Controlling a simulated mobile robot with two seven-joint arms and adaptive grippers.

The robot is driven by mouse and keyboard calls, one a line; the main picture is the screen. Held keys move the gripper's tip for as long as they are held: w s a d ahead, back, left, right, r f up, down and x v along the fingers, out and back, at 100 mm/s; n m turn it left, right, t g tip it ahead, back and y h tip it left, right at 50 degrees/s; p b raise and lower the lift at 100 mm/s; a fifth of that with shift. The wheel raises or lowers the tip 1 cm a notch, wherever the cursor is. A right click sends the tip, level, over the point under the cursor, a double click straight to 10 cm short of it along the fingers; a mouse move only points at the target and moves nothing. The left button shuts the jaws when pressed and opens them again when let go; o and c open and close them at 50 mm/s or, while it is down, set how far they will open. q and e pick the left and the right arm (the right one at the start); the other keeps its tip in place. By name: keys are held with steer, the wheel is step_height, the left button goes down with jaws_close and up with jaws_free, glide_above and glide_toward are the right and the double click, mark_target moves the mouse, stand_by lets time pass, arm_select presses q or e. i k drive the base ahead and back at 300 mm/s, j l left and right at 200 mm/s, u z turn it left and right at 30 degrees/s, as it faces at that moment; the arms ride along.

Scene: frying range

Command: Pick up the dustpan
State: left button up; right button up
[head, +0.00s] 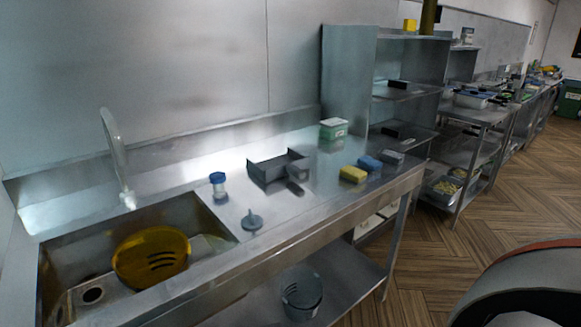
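A dark grey, open tray-like thing, which looks like the dustpan (267,174), lies on the steel counter (325,178) right of the sink. It has raised walls, and a short stub that looks like a handle points toward the counter's front edge. Nothing is holding it. Neither my left nor my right gripper shows in the head view.
A blue-capped jar (218,186) and a grey plunger-like item (252,221) stand left of it. A green-and-white box (333,129), a yellow sponge (353,174) and a blue sponge (370,163) lie right. The sink holds a yellow colander (151,257). Wooden floor (440,245) lies right.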

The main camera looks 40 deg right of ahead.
mark_target(294, 163)
steer(key=k+l, duration=0.1)
steer(key=l, duration=0.9)
steer(key=k+l, duration=0.15)
steer(key=l, duration=0.8)
steer(key=k+u, duration=0.05)
